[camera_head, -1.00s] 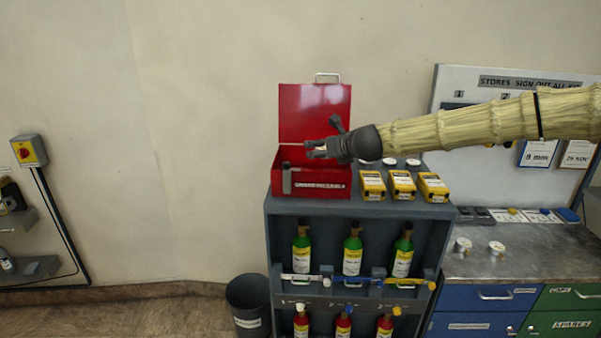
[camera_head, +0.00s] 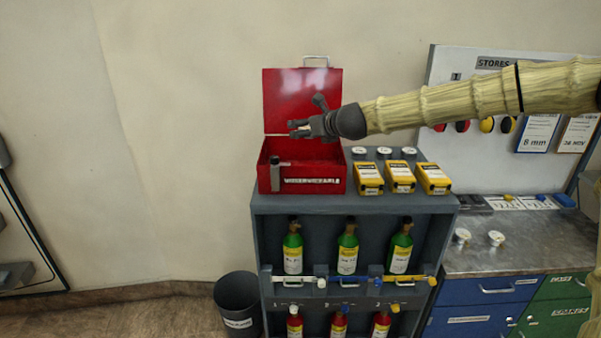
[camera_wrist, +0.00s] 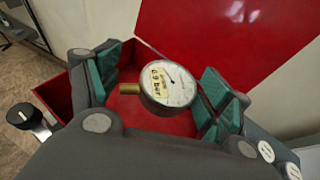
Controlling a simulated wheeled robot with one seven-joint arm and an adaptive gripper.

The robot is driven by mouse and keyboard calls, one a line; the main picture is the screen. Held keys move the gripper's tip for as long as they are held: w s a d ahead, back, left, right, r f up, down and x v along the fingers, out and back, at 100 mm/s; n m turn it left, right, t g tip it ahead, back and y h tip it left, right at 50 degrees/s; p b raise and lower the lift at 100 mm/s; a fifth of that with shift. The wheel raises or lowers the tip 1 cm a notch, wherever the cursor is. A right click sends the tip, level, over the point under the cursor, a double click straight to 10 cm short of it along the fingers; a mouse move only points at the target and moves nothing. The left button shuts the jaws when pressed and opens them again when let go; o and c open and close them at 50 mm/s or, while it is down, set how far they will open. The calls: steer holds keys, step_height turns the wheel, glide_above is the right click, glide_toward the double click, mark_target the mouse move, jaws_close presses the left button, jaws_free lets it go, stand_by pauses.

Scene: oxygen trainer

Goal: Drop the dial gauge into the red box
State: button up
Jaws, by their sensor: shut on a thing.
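The dial gauge (camera_wrist: 168,85) has a round white face, a yellow label and a brass stem. In the wrist view it sits between the green finger pads of my gripper (camera_wrist: 160,92), which is shut on it. In the head view my gripper (camera_head: 299,129) is above the open red box (camera_head: 336,172), in front of its raised lid (camera_head: 285,95). The gauge cannot be made out clearly there. The box's red inside (camera_wrist: 180,122) shows below and behind the gauge in the wrist view.
The box stands on a grey cabinet (camera_head: 390,205) with bottles on its shelves. Several yellow packs (camera_head: 400,178) and white round pieces (camera_head: 384,152) lie right of the box. A dark bin (camera_head: 238,300) is below.

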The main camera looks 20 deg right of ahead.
steer(key=f, duration=0.2)
steer(key=w+f+b, duration=0.1)
steer(key=f, duration=0.1)
steer(key=shift+w, duration=0.2)
steer(key=o, duration=0.9)
steer(key=shift+w+f, duration=0.1)
steer(key=shift+o, duration=1.2)
steer(key=shift+w+f, duration=0.3)
steer(key=shift+w, duration=0.05)
steer(key=shift+s+r, duration=0.15)
steer(key=shift+s, duration=0.1)
steer(key=v, duration=1.1)
steer(key=shift+s+d+r, duration=0.25)
steer(key=shift+r, duration=0.05)
